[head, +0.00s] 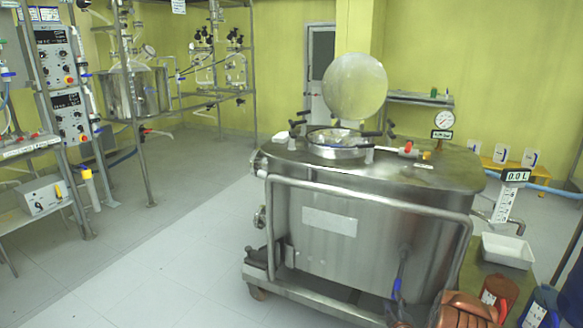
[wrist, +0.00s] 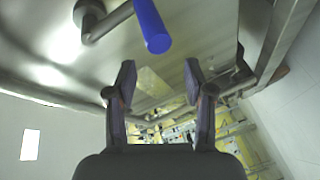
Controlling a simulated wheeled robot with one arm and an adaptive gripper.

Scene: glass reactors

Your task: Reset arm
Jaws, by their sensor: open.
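My gripper (wrist: 160,82) is in the wrist view. Its two dark fingers stand apart with nothing between them. A blue cylindrical handle (wrist: 152,28) on a metal fitting hangs just above the fingertips in that view, apart from them. The steel tank's surface (wrist: 215,25) fills the upper part of the wrist view. In the head view my gripper does not show clearly. The steel tank (head: 345,238) stands on a wheeled frame, with its round lid (head: 354,86) raised. A blue handle (head: 397,287) shows low on the tank's front.
A white tray (head: 508,250) and reddish-brown containers (head: 500,288) stand at the right. A tubular rail (head: 350,188) runs around the tank's front. Racks with control boxes (head: 62,55) and glass reactors (head: 140,85) stand at the left. The floor (head: 165,250) left of the tank is clear.

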